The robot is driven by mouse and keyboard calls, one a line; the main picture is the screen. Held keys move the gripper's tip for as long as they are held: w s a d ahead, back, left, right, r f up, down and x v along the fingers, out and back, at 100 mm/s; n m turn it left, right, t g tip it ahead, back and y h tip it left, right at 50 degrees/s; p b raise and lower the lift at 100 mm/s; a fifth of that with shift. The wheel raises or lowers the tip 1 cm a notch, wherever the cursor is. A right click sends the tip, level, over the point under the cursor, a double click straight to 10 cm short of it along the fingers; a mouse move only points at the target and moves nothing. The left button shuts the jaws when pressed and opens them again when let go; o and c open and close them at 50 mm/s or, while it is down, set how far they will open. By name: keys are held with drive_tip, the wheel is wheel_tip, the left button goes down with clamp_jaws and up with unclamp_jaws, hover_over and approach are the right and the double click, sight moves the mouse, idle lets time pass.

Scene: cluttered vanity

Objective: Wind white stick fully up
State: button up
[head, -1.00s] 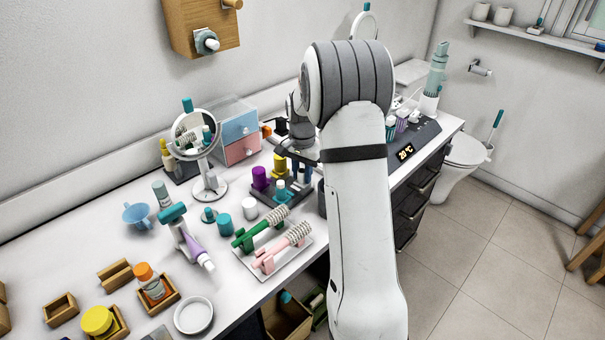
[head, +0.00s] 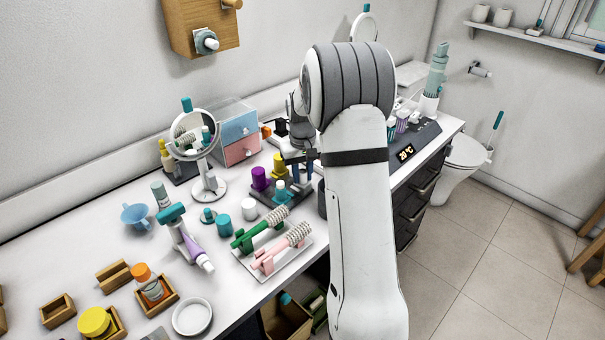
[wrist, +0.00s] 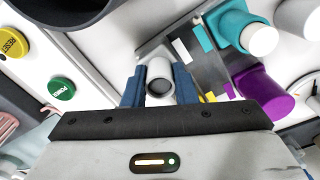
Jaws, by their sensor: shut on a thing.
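My gripper (wrist: 158,85) points down with its blue fingers shut on the white stick (wrist: 160,70), a short white cylinder with a dark round opening seen from above. In the head view my gripper (head: 301,170) is over the right end of a dark tray (head: 266,196), and the white stick is hidden there. The tray also holds a purple stick (head: 260,178), a yellow stick (head: 279,165) and a teal stick with a white top (head: 281,190). In the wrist view the teal stick (wrist: 225,24) and purple stick (wrist: 262,95) stand to the right of the fingers.
A green button (wrist: 61,89) and a yellow button (wrist: 12,42) lie left in the wrist view. Two hairbrushes on a white stand (head: 268,270), a round mirror (head: 195,135) and a drawer box (head: 240,138) are close by. My arm hides part of the counter.

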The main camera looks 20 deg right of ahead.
sight(302, 171)
drive_tip(key=n, duration=0.6)
drive_tip(key=shift+n, duration=0.3)
idle(0.5)
drive_tip(key=o, duration=1)
drive_tip(key=shift+r, duration=3.9)
